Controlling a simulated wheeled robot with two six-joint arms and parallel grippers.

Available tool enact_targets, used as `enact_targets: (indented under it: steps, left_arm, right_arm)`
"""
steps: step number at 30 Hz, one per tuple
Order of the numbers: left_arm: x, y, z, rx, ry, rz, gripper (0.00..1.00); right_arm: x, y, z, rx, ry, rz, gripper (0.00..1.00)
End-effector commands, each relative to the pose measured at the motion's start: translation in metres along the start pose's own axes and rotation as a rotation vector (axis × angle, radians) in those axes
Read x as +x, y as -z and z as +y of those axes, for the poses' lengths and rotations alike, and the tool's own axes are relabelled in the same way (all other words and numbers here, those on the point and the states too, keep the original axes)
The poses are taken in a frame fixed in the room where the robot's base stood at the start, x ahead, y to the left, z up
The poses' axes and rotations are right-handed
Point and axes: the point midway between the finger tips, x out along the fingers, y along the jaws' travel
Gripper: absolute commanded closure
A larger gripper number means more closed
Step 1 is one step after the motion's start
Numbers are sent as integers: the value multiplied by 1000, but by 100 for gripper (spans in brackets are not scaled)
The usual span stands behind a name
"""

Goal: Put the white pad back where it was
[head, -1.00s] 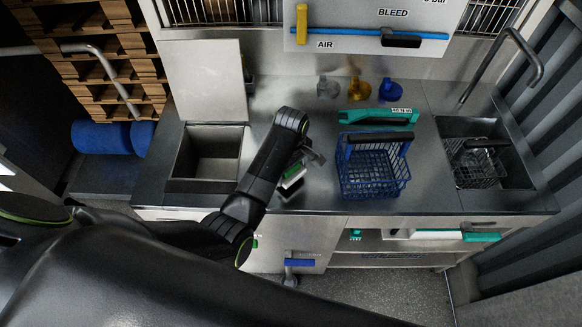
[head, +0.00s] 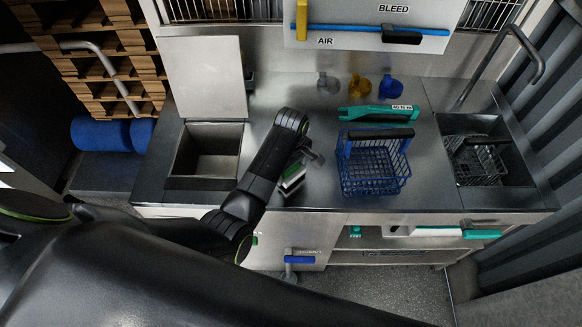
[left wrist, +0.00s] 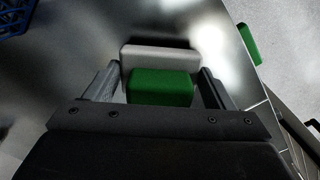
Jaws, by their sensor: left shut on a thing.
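The white pad (left wrist: 160,55) shows in the left wrist view as a pale block with a green block (left wrist: 160,88) on its near side. My left gripper (left wrist: 160,84) is shut on it, one dark finger at each side of the green part. In the head view the left gripper (head: 301,168) is over the steel counter, between the open basin and the blue basket, with the pad (head: 292,178) near the counter's front edge. I cannot tell whether the pad touches the counter. My right gripper is out of view.
The blue wire basket (head: 372,172) stands right of the gripper, with a teal tool (head: 378,113) behind it. The open basin (head: 207,153) is at left; a sink (head: 483,150) with a wire basket is at right. Three nozzles (head: 358,86) stand at the back.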

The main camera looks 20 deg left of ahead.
Motion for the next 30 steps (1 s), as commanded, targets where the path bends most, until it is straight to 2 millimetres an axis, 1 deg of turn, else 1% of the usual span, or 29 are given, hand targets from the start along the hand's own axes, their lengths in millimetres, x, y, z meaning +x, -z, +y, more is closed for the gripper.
enact_targets:
  steps: [12,24,30]
  left_arm:
    - [13,0,0,0,0,0,65]
    - [13,0,0,0,0,0,65]
    - [14,0,0,0,2,0,65]
  right_arm:
    - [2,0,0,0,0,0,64]
    - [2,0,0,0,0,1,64]
    - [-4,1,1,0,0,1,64]
